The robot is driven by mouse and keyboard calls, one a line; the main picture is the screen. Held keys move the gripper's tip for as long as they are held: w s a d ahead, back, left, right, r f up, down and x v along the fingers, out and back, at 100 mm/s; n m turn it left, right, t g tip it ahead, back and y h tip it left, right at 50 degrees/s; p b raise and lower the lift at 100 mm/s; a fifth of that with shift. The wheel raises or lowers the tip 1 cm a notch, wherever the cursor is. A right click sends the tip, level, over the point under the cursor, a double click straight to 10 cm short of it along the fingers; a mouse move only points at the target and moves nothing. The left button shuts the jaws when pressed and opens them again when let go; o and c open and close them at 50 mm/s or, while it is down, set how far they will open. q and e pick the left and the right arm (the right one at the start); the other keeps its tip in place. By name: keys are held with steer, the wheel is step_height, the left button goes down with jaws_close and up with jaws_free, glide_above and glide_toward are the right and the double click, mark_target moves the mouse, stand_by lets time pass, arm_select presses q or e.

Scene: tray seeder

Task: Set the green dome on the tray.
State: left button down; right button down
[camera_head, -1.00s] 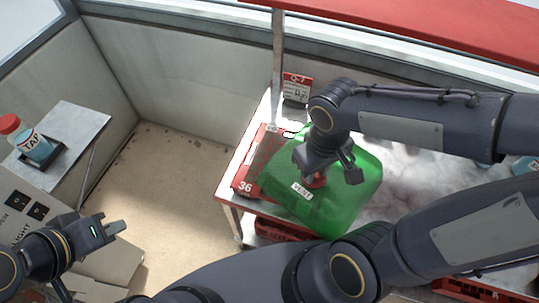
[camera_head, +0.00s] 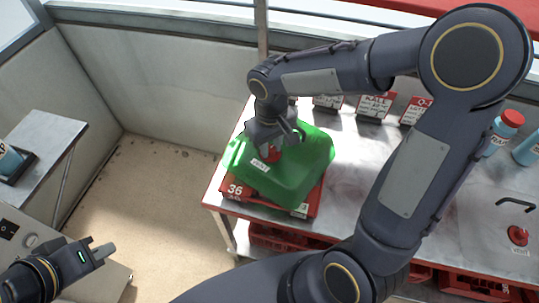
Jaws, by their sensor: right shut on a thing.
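The green dome (camera_head: 300,180) is translucent, with a red knob (camera_head: 271,154) and a white label on top. My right gripper (camera_head: 280,148) is shut on the knob from above. The dome is over the red tray (camera_head: 235,191), marked 36, at the table's left end. It covers most of the tray; the front edge and corners show. I cannot tell whether the dome touches the tray. My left gripper (camera_head: 105,249) is at the lower left, away from the dome; whether its fingers are apart is unclear.
The metal table (camera_head: 345,185) is clear right of the tray. Label cards (camera_head: 375,106) stand along its back. Bottles (camera_head: 503,130) and a red knob (camera_head: 518,235) are at the right. Red crates (camera_head: 275,238) sit beneath. A small side table (camera_head: 45,140) is at the left.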

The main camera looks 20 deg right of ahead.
steer(key=shift+w+f+b, duration=0.15)
steer(key=shift+f+b, duration=0.5)
steer(key=shift+f, duration=0.3)
steer(key=shift+w+f+b, duration=0.1)
steer(key=shift+f+b, duration=0.5)
steer(key=shift+f, duration=0.3)
steer(key=shift+f, duration=0.15)
steer(key=shift+f, duration=0.15)
steer(key=c, duration=1.2)
jaws_free()
